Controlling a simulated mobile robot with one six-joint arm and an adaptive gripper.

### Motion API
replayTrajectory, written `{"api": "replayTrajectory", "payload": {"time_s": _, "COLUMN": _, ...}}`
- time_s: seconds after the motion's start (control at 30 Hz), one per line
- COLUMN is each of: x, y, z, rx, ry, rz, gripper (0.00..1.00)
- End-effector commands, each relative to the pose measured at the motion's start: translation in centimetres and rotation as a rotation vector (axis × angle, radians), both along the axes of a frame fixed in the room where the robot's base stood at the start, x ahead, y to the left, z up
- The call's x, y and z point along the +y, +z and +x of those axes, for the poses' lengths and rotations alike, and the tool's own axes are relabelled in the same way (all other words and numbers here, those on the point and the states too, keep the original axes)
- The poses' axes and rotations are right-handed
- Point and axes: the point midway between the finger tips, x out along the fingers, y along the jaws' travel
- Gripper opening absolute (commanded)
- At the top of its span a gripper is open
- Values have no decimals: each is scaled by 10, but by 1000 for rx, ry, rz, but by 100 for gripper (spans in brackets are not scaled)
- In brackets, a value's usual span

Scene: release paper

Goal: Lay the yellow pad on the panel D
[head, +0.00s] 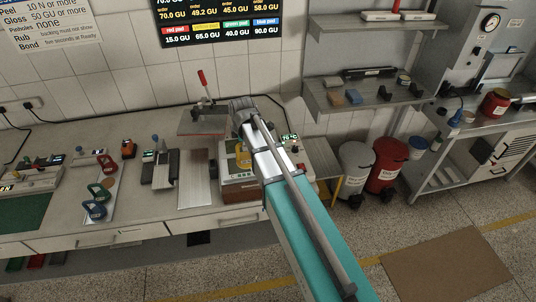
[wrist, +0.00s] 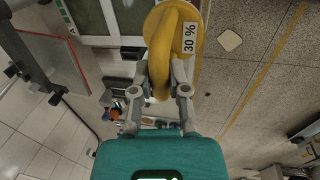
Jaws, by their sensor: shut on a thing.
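The yellow pad (wrist: 172,40) is a yellow disc with a thick curved handle and a "30 %" label in the wrist view. My gripper (wrist: 168,75) is shut on its handle. No panel carries a readable D. A bare metal plate (head: 197,178) lies left of the instrument. A green panel (head: 25,215) lies at the far left.
Several handled pads (head: 98,190) stand on a strip at the bench's left. Dark blocks (head: 160,170) stand beside the metal plate. A red-edged sheet (head: 203,121) is behind, near the wall. Grey and red bins (head: 388,160) stand on the floor to the right.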

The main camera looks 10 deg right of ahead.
Motion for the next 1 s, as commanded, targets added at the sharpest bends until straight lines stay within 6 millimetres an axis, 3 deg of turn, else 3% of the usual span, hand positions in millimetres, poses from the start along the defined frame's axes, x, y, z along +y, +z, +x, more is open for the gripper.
{"api": "replayTrajectory", "payload": {"time_s": 0.63, "x": -9, "y": 1, "z": 1, "rx": -1, "ry": -15, "rz": 0, "gripper": 0}}
{"api": "replayTrajectory", "payload": {"time_s": 1.0, "x": -37, "y": -19, "z": 31, "rx": -1, "ry": -18, "rz": 1, "gripper": 0}}
